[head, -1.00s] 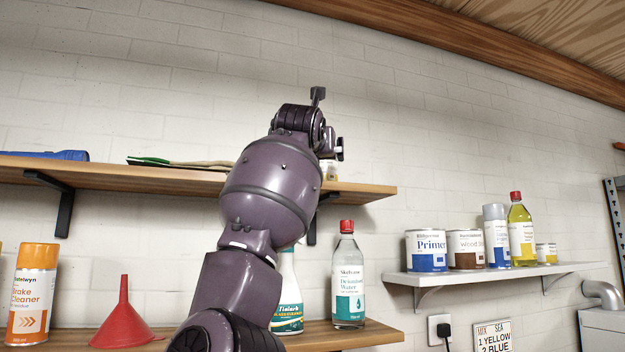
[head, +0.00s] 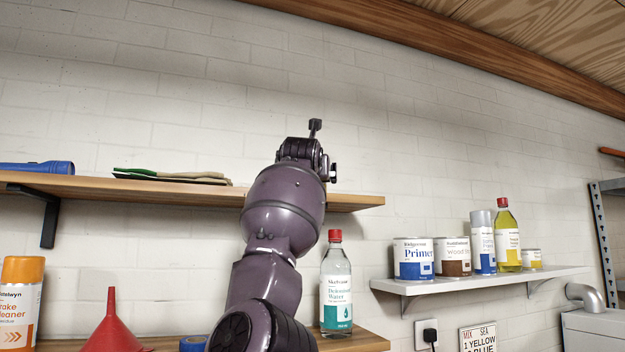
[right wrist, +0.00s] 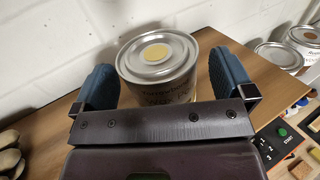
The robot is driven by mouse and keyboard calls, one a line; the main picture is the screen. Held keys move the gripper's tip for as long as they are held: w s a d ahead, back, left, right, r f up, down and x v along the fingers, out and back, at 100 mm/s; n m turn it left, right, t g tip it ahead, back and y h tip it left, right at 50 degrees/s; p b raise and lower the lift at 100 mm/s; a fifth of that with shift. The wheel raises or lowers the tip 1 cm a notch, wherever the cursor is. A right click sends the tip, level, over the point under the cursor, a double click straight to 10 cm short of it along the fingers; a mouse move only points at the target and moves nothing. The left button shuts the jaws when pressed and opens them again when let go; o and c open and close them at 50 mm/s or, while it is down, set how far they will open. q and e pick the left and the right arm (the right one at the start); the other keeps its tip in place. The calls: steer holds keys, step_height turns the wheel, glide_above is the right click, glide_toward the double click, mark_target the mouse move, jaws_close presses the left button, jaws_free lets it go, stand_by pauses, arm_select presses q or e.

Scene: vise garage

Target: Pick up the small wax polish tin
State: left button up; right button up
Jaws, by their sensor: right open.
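A small round tin (right wrist: 158,62) with a silver lid and a yellow disc in its middle stands upright on the wooden upper shelf. In the right wrist view, my right gripper (right wrist: 163,66) is open, with one blue-padded finger on each side of the tin. In the head view, my right gripper (head: 325,150) is at the right end of the upper shelf (head: 355,201), and my arm hides the tin. My left gripper is not in view.
Work gloves (head: 172,176) and a blue flashlight (head: 38,167) lie left on the upper shelf. Below stand a clear bottle (head: 336,285), a red funnel (head: 112,325) and a spray can (head: 20,300). A white shelf (head: 480,278) at right holds several cans and bottles.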

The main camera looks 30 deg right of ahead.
steer(key=shift+w+d, duration=0.35)
steer(key=shift+w, duration=0.05)
steer(key=shift+w+d, duration=0.1)
steer(key=shift+w, duration=0.15)
steer(key=c, duration=1.1)
steer(key=shift+o, duration=0.2)
